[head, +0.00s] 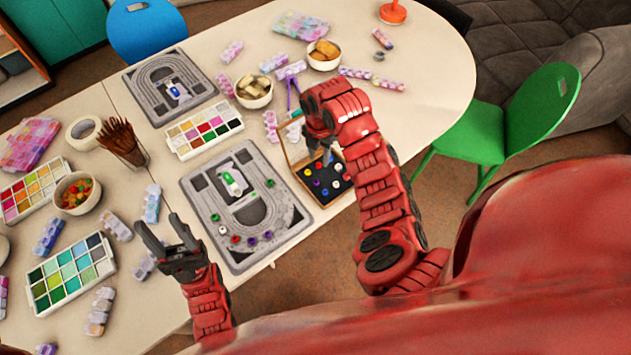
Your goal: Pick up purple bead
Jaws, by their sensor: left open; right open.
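The small dark bead tray (304,186) lies right of the near bead board (192,178), holding several small beads in red, white, blue, yellow and what looks like purple. A purple-looking bead (316,183) sits in the tray's left part. More beads, some purple-looking (252,241), lie along the near edge of the grey board. My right gripper (326,158) is open, pointing down over the tray; its arm hides the tray's far right part. My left gripper (167,236) is open and empty, left of the board's near corner.
A second grey board (133,84) lies farther back. Paint palettes (205,128), a cup of brushes (122,140) and bowls (254,90) stand around the boards. A green chair (510,120) is at the right. The table is clear at the far right.

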